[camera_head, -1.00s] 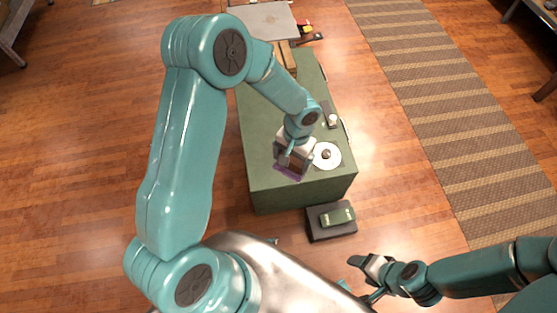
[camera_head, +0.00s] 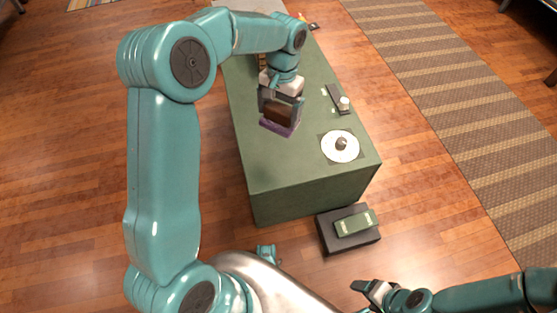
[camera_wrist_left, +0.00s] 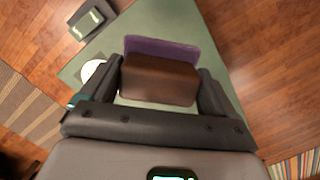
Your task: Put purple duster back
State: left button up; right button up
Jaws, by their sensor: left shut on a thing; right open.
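The purple duster has a brown block-shaped back and a purple pad below it. In the head view the purple duster (camera_head: 279,126) is over the green table (camera_head: 300,180), at its left side. My left gripper (camera_head: 281,108) is shut on its brown part from above. In the left wrist view the duster (camera_wrist_left: 160,78) sits between the two dark fingers (camera_wrist_left: 158,88), with its purple edge showing beyond the brown block. I cannot tell whether the pad touches the table. My right gripper (camera_head: 368,292) is open and empty at the bottom, away from the table.
A white disc with a dark knob (camera_head: 340,146) lies on the table's right side. A dark strip with a small white-topped item (camera_head: 340,101) is behind it. A dark box with a green item (camera_head: 354,222) stands on the floor before the table. The table's front is clear.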

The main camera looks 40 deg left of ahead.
aim_at(282, 121)
pick_arm(q)
notch_tip(282, 121, down, 18)
jog(key=b, duration=0.5)
jog(key=shift+b, duration=0.3)
jog(key=shift+f, duration=0.2)
jog(key=o, duration=1)
jog(key=r+p, duration=0.1)
jog(key=r, duration=0.3)
jog(key=w+r+p, duration=0.1)
jog(key=r+p, duration=0.1)
jog(key=r, duration=0.2)
jog(key=r+p, duration=0.1)
jog(key=r, duration=0.3)
jog(key=shift+w+a+r+p, duration=0.1)
jog(key=shift+w+p, duration=0.2)
jog(key=shift+p, duration=0.1)
